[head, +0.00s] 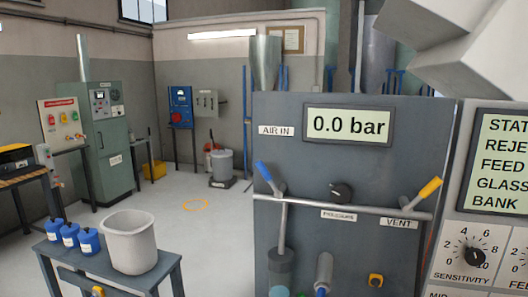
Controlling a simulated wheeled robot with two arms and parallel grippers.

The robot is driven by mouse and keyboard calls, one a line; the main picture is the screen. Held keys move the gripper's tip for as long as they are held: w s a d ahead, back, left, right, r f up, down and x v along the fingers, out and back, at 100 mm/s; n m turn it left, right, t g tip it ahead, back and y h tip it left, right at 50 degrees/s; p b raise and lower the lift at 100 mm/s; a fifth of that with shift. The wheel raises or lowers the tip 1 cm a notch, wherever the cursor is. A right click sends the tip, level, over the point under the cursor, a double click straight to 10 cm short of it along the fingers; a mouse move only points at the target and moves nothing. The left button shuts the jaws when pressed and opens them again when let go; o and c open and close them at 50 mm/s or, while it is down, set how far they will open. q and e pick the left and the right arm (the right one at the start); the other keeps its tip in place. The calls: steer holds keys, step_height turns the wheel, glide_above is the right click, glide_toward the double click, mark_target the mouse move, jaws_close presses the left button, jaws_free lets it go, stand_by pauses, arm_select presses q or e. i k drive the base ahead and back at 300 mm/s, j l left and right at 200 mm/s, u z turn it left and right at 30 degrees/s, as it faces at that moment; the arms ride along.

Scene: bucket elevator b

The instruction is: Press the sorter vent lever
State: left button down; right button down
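The vent lever (429,188) has a yellow handle and stands at the right end of a grey horizontal pipe on the dark grey panel (375,255). Its handle tilts up to the right, above the VENT label (399,223). A blue-handled lever (264,172) stands at the pipe's left end, below the AIR IN label (276,131), and tilts up to the left. The display (348,125) reads 0.0 bar. Neither gripper's fingers show. A pale blocky shape fills the top right corner, close to the camera; it may be part of my arm. Nothing is seen touching the vent lever.
A black PRESSURE knob (341,192) sits between the levers. A control panel with a SENSITIVITY dial (474,257) stands close at right. A small table at lower left holds a grey bucket (130,242) and blue bottles (69,234). The floor between is mostly clear.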

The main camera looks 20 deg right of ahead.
mark_target(407, 207)
steer(key=z, duration=1.35)
